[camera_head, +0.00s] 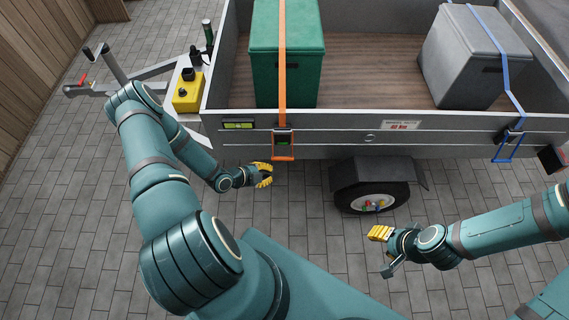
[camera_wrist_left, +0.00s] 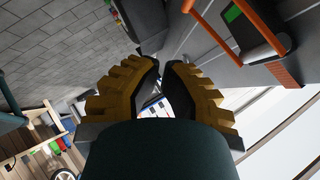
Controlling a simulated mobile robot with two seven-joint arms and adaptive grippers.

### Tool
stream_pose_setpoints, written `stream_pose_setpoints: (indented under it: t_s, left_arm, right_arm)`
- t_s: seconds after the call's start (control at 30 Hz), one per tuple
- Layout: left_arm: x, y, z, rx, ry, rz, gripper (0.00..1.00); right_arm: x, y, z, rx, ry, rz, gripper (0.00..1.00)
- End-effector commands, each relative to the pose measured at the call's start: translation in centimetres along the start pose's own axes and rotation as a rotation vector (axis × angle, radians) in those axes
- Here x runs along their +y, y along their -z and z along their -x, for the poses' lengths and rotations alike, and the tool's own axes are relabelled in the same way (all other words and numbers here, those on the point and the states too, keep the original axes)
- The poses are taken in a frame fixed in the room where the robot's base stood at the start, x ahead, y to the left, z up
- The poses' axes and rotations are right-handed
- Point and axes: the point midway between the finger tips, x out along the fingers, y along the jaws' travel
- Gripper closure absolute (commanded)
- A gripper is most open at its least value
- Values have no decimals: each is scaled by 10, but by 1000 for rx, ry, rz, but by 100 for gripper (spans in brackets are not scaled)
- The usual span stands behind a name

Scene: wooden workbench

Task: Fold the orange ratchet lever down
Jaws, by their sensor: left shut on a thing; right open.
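The orange ratchet lever (camera_head: 284,158) is a frame-shaped handle at the lower end of an orange strap (camera_head: 282,60), on the trailer's side wall. In the left wrist view the lever (camera_wrist_left: 283,72) is at the upper right, standing out from the wall beside my fingers. My left gripper (camera_head: 268,174) is just below and left of the lever. Its yellow-padded fingers (camera_wrist_left: 162,65) are drawn together; I see no object between them, and the lever is outside them. My right gripper (camera_head: 381,254) is open and empty, low in front of the wheel.
The grey trailer (camera_head: 345,137) carries a green box (camera_head: 287,75) and a grey box (camera_head: 470,65). A blue strap with a blue ratchet lever (camera_head: 508,147) is at the right. The wheel (camera_head: 372,198) stands below the wall. Paved floor in front is free.

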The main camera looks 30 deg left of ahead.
Motion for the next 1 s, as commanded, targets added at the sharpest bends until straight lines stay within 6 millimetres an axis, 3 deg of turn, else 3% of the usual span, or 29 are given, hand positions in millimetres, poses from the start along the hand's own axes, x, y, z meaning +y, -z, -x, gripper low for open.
stream_pose_setpoints:
  t_s: [0.17,0.33,0.83,1.0]
  left_arm:
    - [-12,-13,15,-17,90,-48,100]
    - [-14,-14,6,-17,100,-57,100]
    - [-22,-16,-86,-17,98,-55,100]
    - [-24,-36,-102,-20,98,-55,100]
  right_arm:
    - [-1,0,2,-1,0,0,53]
    - [0,-1,0,-2,0,0,53]
    - [6,0,-16,3,0,2,53]
    - [10,1,-26,7,0,2,53]
